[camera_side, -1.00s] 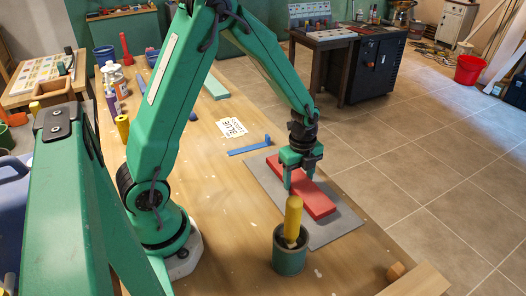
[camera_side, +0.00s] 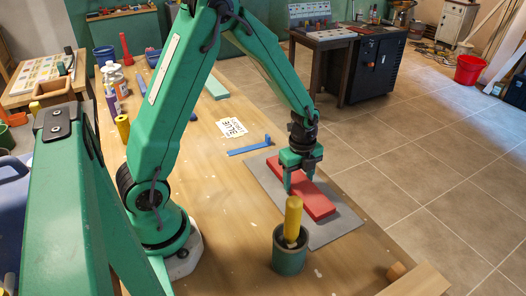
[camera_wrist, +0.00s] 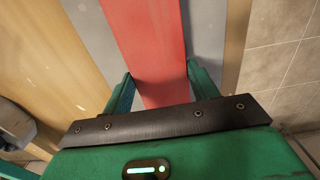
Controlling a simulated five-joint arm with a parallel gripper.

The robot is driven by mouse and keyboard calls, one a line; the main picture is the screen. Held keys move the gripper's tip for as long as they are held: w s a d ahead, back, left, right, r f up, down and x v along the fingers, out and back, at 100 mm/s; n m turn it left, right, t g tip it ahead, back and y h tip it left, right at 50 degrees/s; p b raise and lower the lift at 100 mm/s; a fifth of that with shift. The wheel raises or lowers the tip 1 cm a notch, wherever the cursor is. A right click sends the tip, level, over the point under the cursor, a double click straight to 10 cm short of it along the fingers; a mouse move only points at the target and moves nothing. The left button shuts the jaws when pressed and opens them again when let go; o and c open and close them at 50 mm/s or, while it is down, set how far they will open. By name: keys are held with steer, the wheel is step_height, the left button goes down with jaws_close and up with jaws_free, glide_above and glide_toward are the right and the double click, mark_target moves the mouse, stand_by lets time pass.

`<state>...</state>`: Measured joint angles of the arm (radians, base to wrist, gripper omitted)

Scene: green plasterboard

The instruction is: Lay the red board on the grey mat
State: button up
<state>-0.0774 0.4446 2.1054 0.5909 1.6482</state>
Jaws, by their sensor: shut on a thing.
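The red board (camera_side: 312,196) lies flat over the grey mat (camera_side: 272,187) on the wooden bench. Whether it touches the mat all along its length I cannot tell. In the wrist view the board (camera_wrist: 150,50) runs up from between the two green fingers (camera_wrist: 160,92). Grey mat (camera_wrist: 207,30) shows on both sides of it.
A green cup (camera_side: 289,256) with a yellow-handled tool stands close to the mat's near left edge. A blue strip (camera_side: 249,147) and a printed sheet (camera_side: 231,127) lie beyond the mat. The bench edge and tiled floor are just to the right.

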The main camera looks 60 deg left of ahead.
steer(key=shift+f, duration=0.35)
steer(key=o, duration=1.2)
steer(key=shift+c, duration=0.2)
steer(key=shift+r, duration=3.95)
